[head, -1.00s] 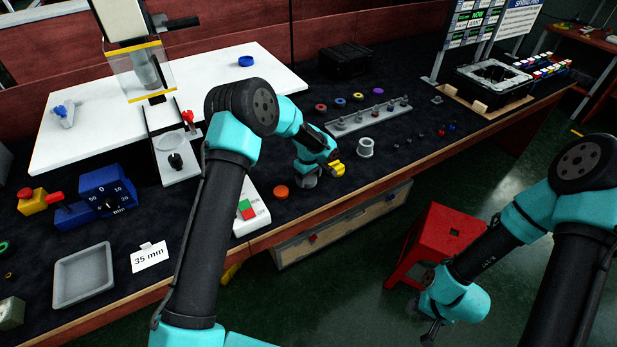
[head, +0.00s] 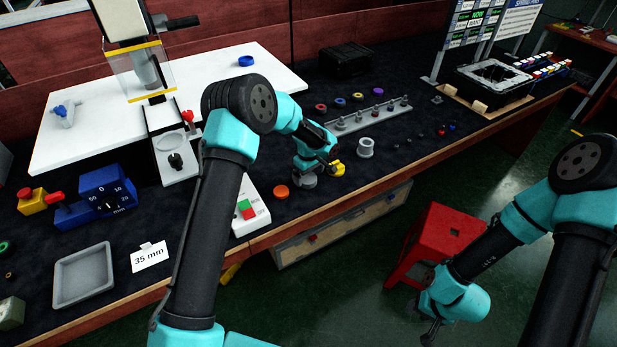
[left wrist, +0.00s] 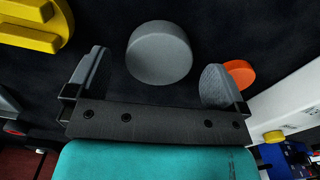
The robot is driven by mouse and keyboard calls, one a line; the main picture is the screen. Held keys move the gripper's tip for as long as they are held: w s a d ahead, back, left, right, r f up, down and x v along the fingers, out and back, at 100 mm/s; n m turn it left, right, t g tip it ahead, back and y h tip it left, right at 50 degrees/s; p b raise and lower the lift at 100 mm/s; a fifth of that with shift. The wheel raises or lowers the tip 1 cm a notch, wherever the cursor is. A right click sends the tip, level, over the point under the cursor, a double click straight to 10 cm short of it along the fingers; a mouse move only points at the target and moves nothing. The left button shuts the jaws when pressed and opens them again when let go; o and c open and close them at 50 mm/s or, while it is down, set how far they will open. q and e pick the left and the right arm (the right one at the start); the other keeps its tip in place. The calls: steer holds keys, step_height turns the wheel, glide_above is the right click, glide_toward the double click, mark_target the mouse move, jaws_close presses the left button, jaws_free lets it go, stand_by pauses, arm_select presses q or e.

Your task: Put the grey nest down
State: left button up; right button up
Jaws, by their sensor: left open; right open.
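The grey nest (left wrist: 160,50) is a plain round grey piece standing on the dark bench mat. It shows in the left wrist view between the fingers of my left gripper (left wrist: 155,68), with a gap to each finger. In the head view the nest (head: 303,181) sits just below my left gripper (head: 312,163), which hides part of it. My left gripper is open and holds nothing. My right gripper (head: 431,333) hangs open and empty off the bench, low beside the red stool.
An orange disc (head: 281,192) and a yellow piece (head: 337,168) lie close on either side of the nest. A hollow grey cylinder (head: 366,147) stands further right. A grey rail with pegs (head: 370,117) lies behind. The bench's front edge is near.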

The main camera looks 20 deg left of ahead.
mark_target(309, 178)
arm_select(q)
step_height(309, 178, up, 10)
steer(key=shift+r, duration=0.2)
stand_by(1.7)
